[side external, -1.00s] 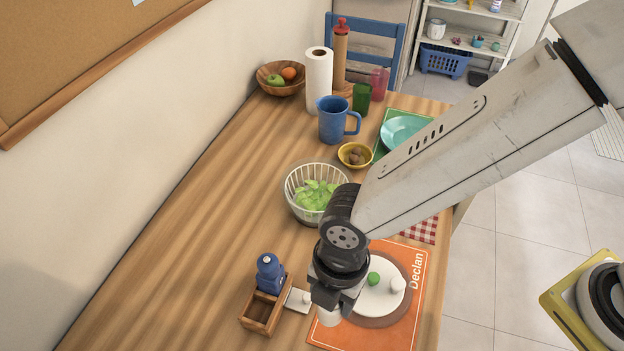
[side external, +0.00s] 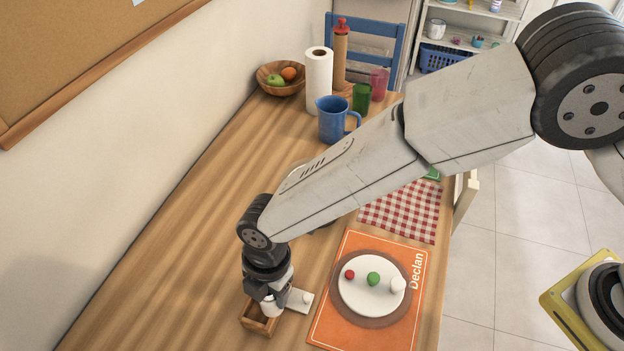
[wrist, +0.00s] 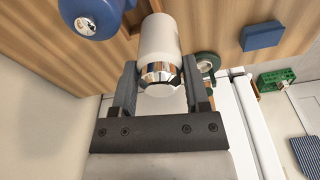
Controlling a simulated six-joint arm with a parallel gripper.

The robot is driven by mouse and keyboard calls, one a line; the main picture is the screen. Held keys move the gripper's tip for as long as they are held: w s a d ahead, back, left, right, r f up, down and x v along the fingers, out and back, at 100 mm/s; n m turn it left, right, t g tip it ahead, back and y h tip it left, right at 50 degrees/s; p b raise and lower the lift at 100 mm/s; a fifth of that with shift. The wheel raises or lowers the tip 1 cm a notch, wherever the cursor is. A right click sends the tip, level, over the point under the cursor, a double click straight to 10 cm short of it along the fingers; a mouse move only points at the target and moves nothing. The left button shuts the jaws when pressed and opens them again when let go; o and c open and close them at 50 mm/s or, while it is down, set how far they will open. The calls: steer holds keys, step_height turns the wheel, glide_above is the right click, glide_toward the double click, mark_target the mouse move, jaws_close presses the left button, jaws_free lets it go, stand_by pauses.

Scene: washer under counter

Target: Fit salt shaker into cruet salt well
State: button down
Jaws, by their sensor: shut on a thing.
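The white salt shaker (side external: 269,309) with a shiny metal collar is between my gripper's fingers; it also shows in the wrist view (wrist: 159,38). My gripper (side external: 268,297) points down and is shut on the shaker at its metal-collared end. The wooden cruet (side external: 258,324) stands on the table directly below my gripper. The shaker's lower end is at or just above the open front well; I cannot tell whether it is inside. The blue mill of the cruet (wrist: 91,16) is beside the shaker in the wrist view and hidden behind my arm in the side view.
A small white slab with a knob (side external: 299,300) lies right beside the cruet. An orange placemat (side external: 330,325) with a white plate (side external: 355,300) lies farther right. The blue mug (side external: 332,122) stands farther back. The table left of the cruet is clear.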

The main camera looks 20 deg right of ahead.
steer(key=shift+w+a+f, duration=0.5)
steer(key=shift+f, duration=0.3)
steer(key=shift+w+a+f, duration=0.45)
steer(key=shift+a+f, duration=0.05)
steer(key=shift+f, duration=0.3)
steer(key=shift+w+a+f, duration=0.1)
steer(key=shift+f, duration=0.85)
steer(key=shift+w+a+f, duration=0.1)
steer(key=shift+f, duration=0.8)
steer(key=shift+f, duration=0.15)
steer(key=shift+c, duration=0.3)
jaws_free()
steer(key=shift+r, duration=0.2)
step_height(320, 180, up, 12)
steer(key=d, duration=0.1)
steer(key=shift+w+d, duration=0.15)
steer(key=shift+w, duration=0.2)
